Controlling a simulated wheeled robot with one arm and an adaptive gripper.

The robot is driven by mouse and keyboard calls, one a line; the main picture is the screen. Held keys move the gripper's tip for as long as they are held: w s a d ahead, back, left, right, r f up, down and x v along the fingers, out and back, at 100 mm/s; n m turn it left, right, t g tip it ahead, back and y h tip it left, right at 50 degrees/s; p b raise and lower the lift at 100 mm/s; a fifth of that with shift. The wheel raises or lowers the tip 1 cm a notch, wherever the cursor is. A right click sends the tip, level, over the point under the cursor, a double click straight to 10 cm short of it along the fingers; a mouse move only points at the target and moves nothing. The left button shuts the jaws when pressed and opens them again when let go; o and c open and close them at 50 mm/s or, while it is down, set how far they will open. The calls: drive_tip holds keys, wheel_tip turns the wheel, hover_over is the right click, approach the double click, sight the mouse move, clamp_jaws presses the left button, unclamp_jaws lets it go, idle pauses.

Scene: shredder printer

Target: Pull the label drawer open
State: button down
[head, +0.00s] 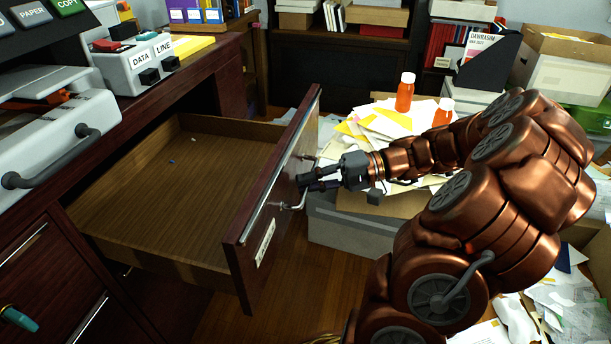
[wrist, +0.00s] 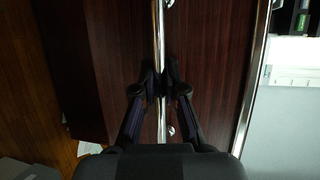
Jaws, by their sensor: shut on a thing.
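The label drawer (head: 180,195) stands pulled well out of the dark wood desk in the head view. Its inside is almost bare, with a few tiny bits on the bottom. A white label (head: 265,242) is on its dark red front, near a metal handle (head: 292,207). My gripper (head: 303,183) is at the handle, reaching in from the right. In the wrist view, my gripper's fingers (wrist: 160,85) are shut on the metal handle bar (wrist: 158,40), one on each side, against the dark front panel (wrist: 205,65).
A grey box (head: 345,225) and heaped papers (head: 385,125) with two orange bottles (head: 405,92) stand right of the drawer. A machine with a grey handle (head: 55,130) and a DATA/LINE box (head: 140,62) sit on the desk. Some wood floor (head: 300,300) is clear in front.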

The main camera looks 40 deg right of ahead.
drive_tip(key=shift+s+d, duration=0.1)
drive_tip(key=shift+d, duration=0.05)
drive_tip(key=c, duration=1.2)
unclamp_jaws()
drive_tip(key=v, duration=1.2)
